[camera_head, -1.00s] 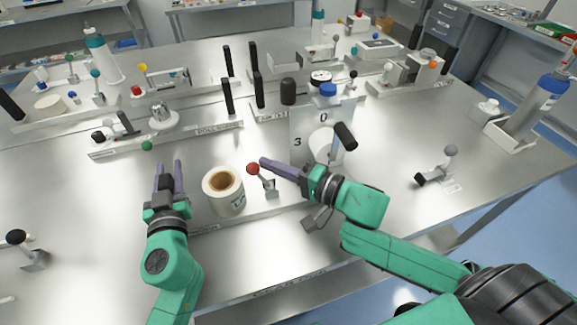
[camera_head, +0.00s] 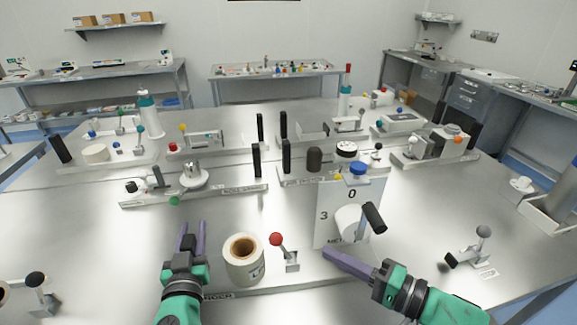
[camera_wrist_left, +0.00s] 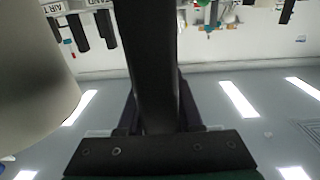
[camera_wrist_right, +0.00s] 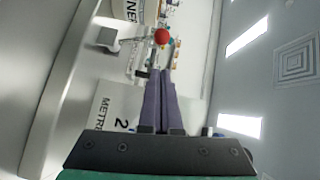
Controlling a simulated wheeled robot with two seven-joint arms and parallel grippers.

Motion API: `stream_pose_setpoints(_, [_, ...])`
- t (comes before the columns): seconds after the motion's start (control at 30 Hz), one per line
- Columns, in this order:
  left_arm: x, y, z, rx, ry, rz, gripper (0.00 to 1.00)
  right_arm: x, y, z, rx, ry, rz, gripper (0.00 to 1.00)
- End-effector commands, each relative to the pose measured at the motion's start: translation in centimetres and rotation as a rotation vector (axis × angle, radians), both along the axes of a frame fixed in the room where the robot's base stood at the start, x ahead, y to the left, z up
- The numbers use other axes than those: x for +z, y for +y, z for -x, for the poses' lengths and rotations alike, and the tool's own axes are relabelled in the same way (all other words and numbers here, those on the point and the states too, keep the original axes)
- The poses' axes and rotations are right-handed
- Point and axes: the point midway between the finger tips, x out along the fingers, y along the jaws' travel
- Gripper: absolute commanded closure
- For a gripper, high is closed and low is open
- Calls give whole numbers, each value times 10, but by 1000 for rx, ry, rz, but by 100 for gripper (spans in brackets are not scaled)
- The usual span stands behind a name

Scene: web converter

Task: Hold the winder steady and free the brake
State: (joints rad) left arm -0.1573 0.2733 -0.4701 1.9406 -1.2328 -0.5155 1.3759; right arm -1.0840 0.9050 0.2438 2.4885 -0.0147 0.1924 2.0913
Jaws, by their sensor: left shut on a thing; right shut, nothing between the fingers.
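A white roll with a brown core (camera_head: 243,248) stands on the front plate, partly labelled "NDER". It fills the left of the left wrist view (camera_wrist_left: 35,85). Right of it, a lever with a red knob (camera_head: 276,239) leans left from its grey base (camera_head: 292,262). The knob also shows ahead of the right fingers (camera_wrist_right: 161,37). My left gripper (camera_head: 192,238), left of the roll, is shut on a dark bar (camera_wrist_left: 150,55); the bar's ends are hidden. My right gripper (camera_head: 328,252) is shut and empty, right of the red knob and apart from it.
A black-knobbed lever (camera_head: 36,280) is at front left, a grey-knobbed one (camera_head: 483,232) at right. Fixtures line the bench behind.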

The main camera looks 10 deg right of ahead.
Motion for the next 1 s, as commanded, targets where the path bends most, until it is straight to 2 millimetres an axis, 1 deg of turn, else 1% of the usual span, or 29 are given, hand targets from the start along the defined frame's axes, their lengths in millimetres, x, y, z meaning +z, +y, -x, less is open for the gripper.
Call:
stream_pose_setpoints(0.03, [-9, 2, 0, 7, 19, -3, 100, -1, 0, 0, 0, 0, 0, 100])
stream_pose_setpoints(0.4, [-3, 3, 0, 9, 17, -5, 100, 0, 0, 0, -1, 1, 1, 100])
stream_pose_setpoints(0.43, [-3, 3, 0, 9, 16, -5, 58, 0, 0, 0, -1, 1, 1, 100])
stream_pose_setpoints(0.47, [-2, 3, 0, 9, 15, -5, 47, 0, 0, 0, -1, 1, 1, 100])
stream_pose_setpoints(0.5, [-2, 3, 0, 8, 14, -4, 31, 0, 0, 0, -1, 1, 1, 100])
stream_pose_setpoints(0.83, [1, 1, 1, 4, 8, -3, 31, 0, 0, 0, -1, 1, 1, 100])
stream_pose_setpoints(0.93, [0, 2, 12, 4, 10, -3, 31, 0, 0, 0, -1, 1, 1, 100])
stream_pose_setpoints(1.0, [0, 2, 26, 4, 12, -2, 31, 0, 0, 0, -1, 1, 1, 100])
